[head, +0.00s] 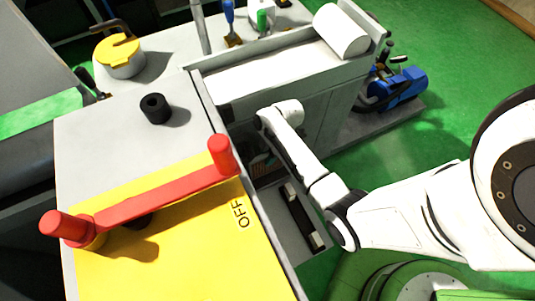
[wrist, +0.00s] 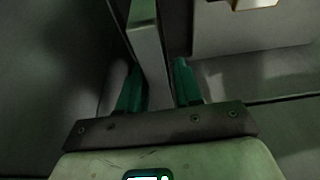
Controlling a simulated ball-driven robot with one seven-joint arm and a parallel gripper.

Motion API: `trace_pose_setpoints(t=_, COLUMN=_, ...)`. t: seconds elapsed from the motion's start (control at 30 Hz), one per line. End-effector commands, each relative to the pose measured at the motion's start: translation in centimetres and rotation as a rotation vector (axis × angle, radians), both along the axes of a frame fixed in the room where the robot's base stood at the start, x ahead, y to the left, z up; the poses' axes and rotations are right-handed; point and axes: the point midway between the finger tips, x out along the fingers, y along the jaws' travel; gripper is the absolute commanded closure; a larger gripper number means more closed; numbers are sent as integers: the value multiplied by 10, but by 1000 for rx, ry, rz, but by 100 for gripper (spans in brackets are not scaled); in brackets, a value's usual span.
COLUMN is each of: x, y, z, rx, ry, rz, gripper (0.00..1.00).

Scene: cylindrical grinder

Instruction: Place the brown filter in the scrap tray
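My gripper (wrist: 157,78) shows in the wrist view with its two green fingers apart. A grey upright bar or wall edge runs in the gap between and beyond them; I cannot tell whether they touch it. In the head view my arm reaches into the recess (head: 262,160) beside the yellow panel, and the fingers are hidden there. I cannot make out the brown filter for sure. A small tan-brown piece (wrist: 254,4) is cut off at the top of the wrist view, and I cannot tell what it is. No scrap tray can be identified with certainty.
A red lever (head: 150,198) lies over the yellow panel (head: 190,255) marked OFF. A black ring (head: 155,108) and a yellow-lidded pot (head: 120,55) stand on grey tops. A grey frame with a black bar (head: 300,215) lies below my forearm. A blue motor (head: 398,88) stands behind.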

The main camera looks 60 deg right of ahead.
Motion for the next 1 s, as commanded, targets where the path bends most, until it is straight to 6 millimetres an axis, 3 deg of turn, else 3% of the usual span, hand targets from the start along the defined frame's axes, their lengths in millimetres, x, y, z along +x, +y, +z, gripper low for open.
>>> trace_pose_setpoints(t=0.13, x=0, y=0, z=0, rx=0, ry=0, rz=0, gripper=54)
trace_pose_setpoints(t=0.47, x=0, y=-1, z=7, rx=-1, ry=-1, rz=0, gripper=54)
trace_pose_setpoints(t=1.0, x=-16, y=-25, z=100, rx=-1, ry=-2, rz=-1, gripper=54)
